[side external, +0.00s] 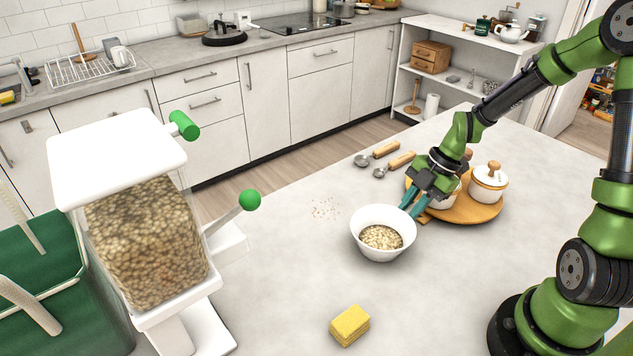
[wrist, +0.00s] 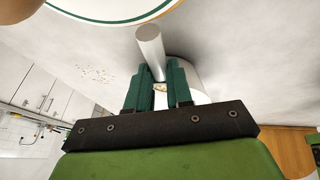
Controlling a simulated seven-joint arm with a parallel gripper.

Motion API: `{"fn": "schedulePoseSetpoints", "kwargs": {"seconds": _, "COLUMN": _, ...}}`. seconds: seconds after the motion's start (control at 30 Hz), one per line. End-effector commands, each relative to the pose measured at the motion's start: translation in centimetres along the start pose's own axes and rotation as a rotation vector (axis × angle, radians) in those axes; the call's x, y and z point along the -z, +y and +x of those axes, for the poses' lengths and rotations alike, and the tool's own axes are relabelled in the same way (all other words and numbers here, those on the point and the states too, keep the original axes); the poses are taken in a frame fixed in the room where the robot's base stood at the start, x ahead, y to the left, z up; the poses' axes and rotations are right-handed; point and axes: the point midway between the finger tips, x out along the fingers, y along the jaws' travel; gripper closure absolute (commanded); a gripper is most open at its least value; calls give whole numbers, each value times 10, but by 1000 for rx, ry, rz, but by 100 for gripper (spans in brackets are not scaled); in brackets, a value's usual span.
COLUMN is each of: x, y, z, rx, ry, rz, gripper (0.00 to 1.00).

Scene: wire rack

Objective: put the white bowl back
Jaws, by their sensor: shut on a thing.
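The white bowl (side external: 372,217) is near the middle of the table in the side external view, upright, with pale beans or grains (side external: 381,237) in it. My gripper (side external: 410,208) comes from the right, its teal fingers at the bowl's right rim, shut on it. Whether the bowl touches the table is hard to tell. In the wrist view my gripper (wrist: 158,84) has its two fingers close together, with part of the white bowl (wrist: 186,78) behind them. Much of the bowl is hidden there.
A grain dispenser (side external: 145,235) with green knobs stands at left. A yellow sponge (side external: 350,325) lies in front. A round wooden tray (side external: 470,209) with lidded white pots (side external: 489,184) is right of the bowl. Wooden-handled scoops (side external: 385,153) lie behind. Crumbs (side external: 325,208) lie left of the bowl.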

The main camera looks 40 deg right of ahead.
Motion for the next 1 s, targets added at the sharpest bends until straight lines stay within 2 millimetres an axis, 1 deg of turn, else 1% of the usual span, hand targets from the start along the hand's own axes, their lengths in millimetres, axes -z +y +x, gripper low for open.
{"fn": "schedulePoseSetpoints", "kwargs": {"seconds": 0.3, "x": -1, "y": 0, "z": 2, "rx": 0, "ry": 1, "rz": 1, "gripper": 100}}
{"fn": "schedulePoseSetpoints", "kwargs": {"seconds": 0.33, "x": -1, "y": 0, "z": 3, "rx": 0, "ry": 0, "rz": 0, "gripper": 76}}
{"fn": "schedulePoseSetpoints", "kwargs": {"seconds": 0.47, "x": -1, "y": 0, "z": 2, "rx": 0, "ry": 0, "rz": 0, "gripper": 57}}
{"fn": "schedulePoseSetpoints", "kwargs": {"seconds": 0.5, "x": -1, "y": 0, "z": 2, "rx": 0, "ry": 0, "rz": 0, "gripper": 54}}
{"fn": "schedulePoseSetpoints", "kwargs": {"seconds": 0.73, "x": -1, "y": 0, "z": 2, "rx": 0, "ry": -1, "rz": -1, "gripper": 54}}
{"fn": "schedulePoseSetpoints", "kwargs": {"seconds": 0.83, "x": 0, "y": 1, "z": -2, "rx": -2, "ry": -2, "rz": -1, "gripper": 54}}
{"fn": "schedulePoseSetpoints", "kwargs": {"seconds": 0.93, "x": -1, "y": 1, "z": -14, "rx": -5, "ry": -5, "rz": -1, "gripper": 54}}
{"fn": "schedulePoseSetpoints", "kwargs": {"seconds": 1.0, "x": -1, "y": 1, "z": -27, "rx": -5, "ry": -6, "rz": 0, "gripper": 54}}
